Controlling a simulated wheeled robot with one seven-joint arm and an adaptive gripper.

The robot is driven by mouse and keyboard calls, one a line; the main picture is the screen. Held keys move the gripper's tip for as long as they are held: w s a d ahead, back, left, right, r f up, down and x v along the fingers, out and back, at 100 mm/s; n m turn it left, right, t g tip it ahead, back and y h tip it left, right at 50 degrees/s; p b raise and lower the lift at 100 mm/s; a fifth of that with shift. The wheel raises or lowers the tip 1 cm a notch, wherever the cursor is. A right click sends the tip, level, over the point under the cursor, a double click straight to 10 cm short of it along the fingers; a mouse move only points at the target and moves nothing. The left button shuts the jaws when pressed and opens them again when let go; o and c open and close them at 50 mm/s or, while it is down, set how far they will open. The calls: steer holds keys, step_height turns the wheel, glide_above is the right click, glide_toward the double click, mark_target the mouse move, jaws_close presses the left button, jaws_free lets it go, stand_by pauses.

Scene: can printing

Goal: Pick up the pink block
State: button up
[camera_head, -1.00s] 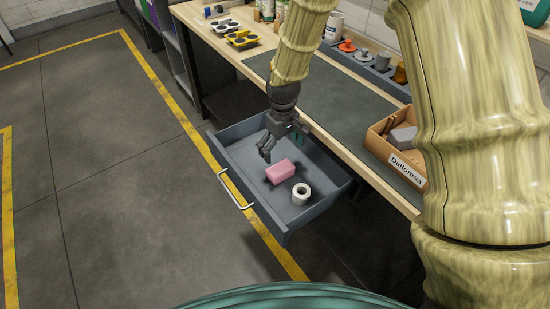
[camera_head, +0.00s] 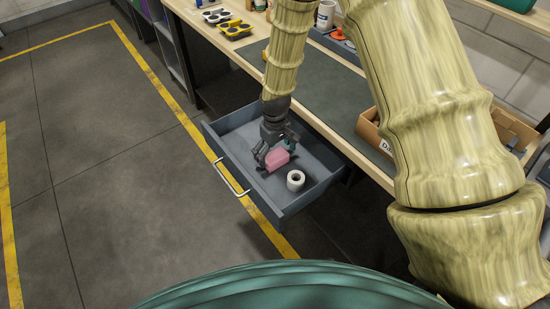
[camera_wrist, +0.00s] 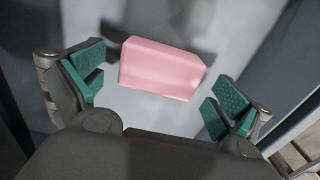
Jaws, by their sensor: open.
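The pink block (camera_head: 277,160) lies on the floor of the open grey drawer (camera_head: 229,124). In the wrist view the pink block (camera_wrist: 160,70) lies between and a little beyond the green-padded fingertips, with a gap on each side. My gripper (camera_head: 274,154) is down in the drawer, directly over the block, its fingers spread on either side of it. In the wrist view my gripper (camera_wrist: 158,95) is open and holds nothing. I cannot tell exactly how far the fingertips are above the drawer floor.
A white roll (camera_head: 295,180) stands in the drawer close to the block. The drawer walls surround my gripper, with a white handle (camera_head: 232,177) on the front. The workbench (camera_head: 325,100) is behind, with a cardboard box (camera_head: 370,130) at the right.

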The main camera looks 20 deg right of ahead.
steer(key=shift+f, duration=1.3)
steer(key=c, duration=0.7)
steer(key=shift+c, duration=0.2)
